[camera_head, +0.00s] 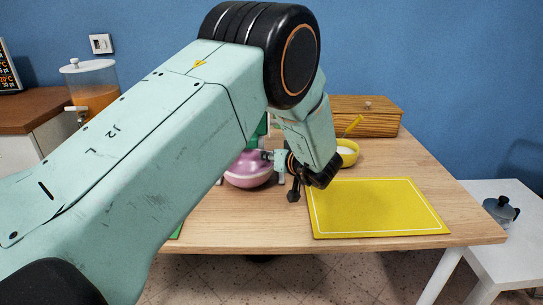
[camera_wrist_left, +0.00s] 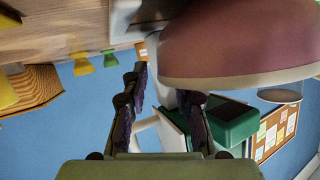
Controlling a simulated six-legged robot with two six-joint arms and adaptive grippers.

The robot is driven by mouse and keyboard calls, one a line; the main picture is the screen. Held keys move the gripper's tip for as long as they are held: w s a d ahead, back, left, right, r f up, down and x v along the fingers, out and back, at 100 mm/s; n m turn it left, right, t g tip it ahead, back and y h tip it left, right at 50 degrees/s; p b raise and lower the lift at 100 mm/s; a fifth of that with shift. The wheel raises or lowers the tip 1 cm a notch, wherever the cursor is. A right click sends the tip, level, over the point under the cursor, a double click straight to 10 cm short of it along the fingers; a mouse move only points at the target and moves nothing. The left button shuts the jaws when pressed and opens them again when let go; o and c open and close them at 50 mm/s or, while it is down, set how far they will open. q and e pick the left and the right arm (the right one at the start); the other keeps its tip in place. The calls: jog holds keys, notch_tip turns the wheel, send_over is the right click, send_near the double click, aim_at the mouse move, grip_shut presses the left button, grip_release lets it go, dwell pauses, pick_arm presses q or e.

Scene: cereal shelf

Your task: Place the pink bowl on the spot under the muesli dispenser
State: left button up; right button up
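The pink bowl (camera_head: 248,172) stands on the wooden table, partly hidden behind my left arm. It fills the upper right of the left wrist view (camera_wrist_left: 235,45), which is upside down, and its pale rim shows there. My left gripper (camera_head: 270,156) is at the bowl's right side in the head view. In the left wrist view its fingers (camera_wrist_left: 167,88) are spread, with the bowl beside and beyond the right-hand finger. Contact cannot be told. A green body (camera_wrist_left: 232,122), possibly the muesli dispenser, is mostly hidden behind my arm in the head view (camera_head: 264,124). The spot is hidden.
A yellow bowl (camera_head: 348,151) with white contents and a spoon stands right of my gripper. A yellow mat (camera_head: 375,207) lies front right, clear. A wooden box (camera_head: 365,116) is at the back. A juice dispenser (camera_head: 92,88) stands on the left counter.

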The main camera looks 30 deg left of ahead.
pick_arm(q)
jog(key=shift+a+f, duration=0.25)
jog(key=shift+d+r, duration=0.15)
jog(key=shift+d, duration=0.15)
jog(key=shift+s+d+r+p, duration=0.15)
jog(key=shift+d+r+p, duration=0.15)
jog(key=shift+p, duration=0.2)
jog(key=p+v, duration=0.9)
jog(key=v, duration=0.1)
jog(key=shift+s+d+p, duration=0.3)
jog(key=shift+s, duration=0.05)
jog(key=shift+f, duration=0.15)
